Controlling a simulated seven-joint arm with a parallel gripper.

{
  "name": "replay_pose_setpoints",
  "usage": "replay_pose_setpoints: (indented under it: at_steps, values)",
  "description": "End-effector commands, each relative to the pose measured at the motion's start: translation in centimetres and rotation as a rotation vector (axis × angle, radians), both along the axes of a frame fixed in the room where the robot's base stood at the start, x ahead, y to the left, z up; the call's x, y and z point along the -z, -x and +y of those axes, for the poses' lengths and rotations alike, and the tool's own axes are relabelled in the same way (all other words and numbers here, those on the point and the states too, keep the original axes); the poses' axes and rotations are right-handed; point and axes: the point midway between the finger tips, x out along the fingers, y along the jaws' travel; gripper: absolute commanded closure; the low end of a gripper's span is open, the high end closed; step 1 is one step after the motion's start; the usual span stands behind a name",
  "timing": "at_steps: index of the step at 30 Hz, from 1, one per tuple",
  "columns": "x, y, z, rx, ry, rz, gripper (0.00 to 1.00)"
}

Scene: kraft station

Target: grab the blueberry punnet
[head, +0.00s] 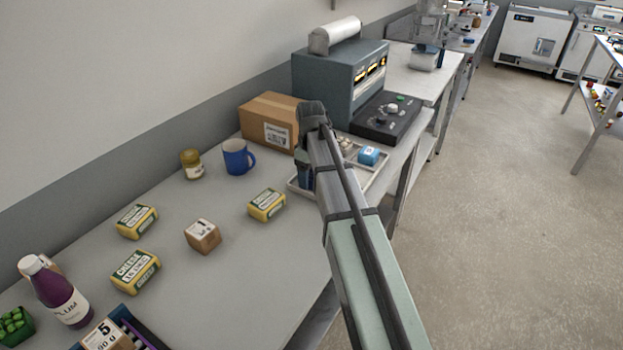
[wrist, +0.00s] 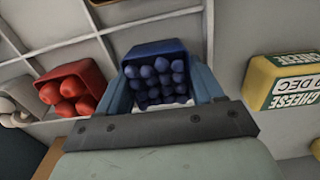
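The blueberry punnet (wrist: 154,50) is a dark blue tub filled with round blue berries, in the middle of the wrist view. My gripper (wrist: 159,80) has its two blue-grey fingers on either side of the punnet, close against its left and right walls. I see no clear gap, but cannot tell whether the fingers press on it. In the head view, my gripper (head: 305,168) is low over the left end of the divided tray (head: 377,182), and my arm hides much of the tray and the punnet.
A red punnet (wrist: 72,87) with red round contents sits left in the wrist view. A cheese pack (wrist: 283,82) is at the right. In the head view, a cardboard box (head: 270,120), blue mug (head: 236,157) and yellow jar (head: 191,164) stand behind. Bare table lies between the packs.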

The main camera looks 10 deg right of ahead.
Motion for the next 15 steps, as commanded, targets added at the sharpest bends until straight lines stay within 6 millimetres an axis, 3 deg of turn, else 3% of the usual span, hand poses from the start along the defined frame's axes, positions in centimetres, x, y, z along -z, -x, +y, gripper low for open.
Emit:
replay_pose_setpoints:
  at_steps: [8,15]
  values:
    - [-0.03,0.0,0.0,0.0,0.0,0.0,0.65]
    - [-0.1,-0.01,0.0,0.0,0.0,0.0,0.66]
